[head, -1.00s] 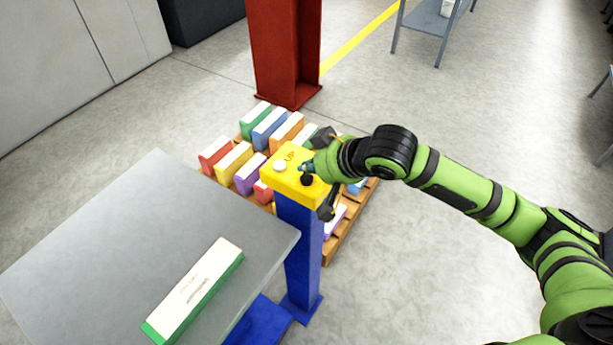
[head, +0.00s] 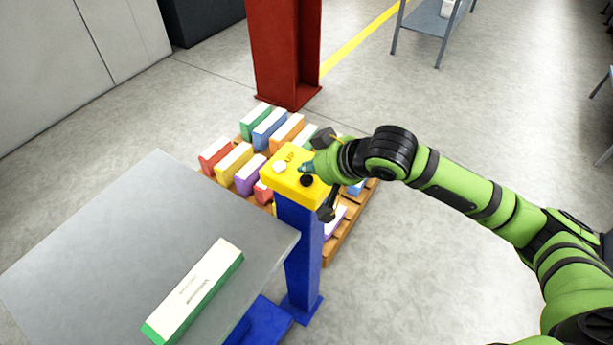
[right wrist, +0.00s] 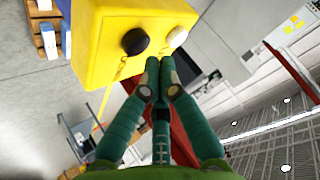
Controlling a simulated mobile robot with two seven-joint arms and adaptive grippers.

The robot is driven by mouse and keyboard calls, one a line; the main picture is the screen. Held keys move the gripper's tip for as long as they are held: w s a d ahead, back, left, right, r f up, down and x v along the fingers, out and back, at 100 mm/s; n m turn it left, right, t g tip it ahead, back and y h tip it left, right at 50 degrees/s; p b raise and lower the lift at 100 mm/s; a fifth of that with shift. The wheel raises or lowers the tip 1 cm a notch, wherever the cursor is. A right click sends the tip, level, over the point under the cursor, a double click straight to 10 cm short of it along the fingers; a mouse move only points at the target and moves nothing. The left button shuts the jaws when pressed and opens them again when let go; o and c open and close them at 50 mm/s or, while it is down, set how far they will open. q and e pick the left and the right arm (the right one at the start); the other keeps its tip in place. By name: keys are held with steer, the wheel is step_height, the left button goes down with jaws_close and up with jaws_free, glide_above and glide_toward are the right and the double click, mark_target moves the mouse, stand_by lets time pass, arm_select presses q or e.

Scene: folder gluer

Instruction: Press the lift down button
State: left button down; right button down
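A yellow button box (head: 285,183) tops a blue post (head: 300,250). It has a white button (head: 280,166) and a black button (head: 306,180). "UP" is printed near the white one; any label by the black one is hidden. My right gripper (head: 306,168) is at the box's top, its teal fingertips close to the black button. In the right wrist view the fingertips (right wrist: 159,68) are together and empty, in front of the box, below and between the black button (right wrist: 135,41) and the white button (right wrist: 177,38). I cannot tell whether they touch the box. My left gripper is out of view.
A grey table (head: 90,240) with a white and green carton (head: 195,290) stands left of the post. A pallet (head: 343,238) of coloured cartons lies behind the post. A red column (head: 283,50) rises further back.

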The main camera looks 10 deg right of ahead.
steer(key=shift+f, duration=0.15)
steer(key=shift+f, duration=0.25)
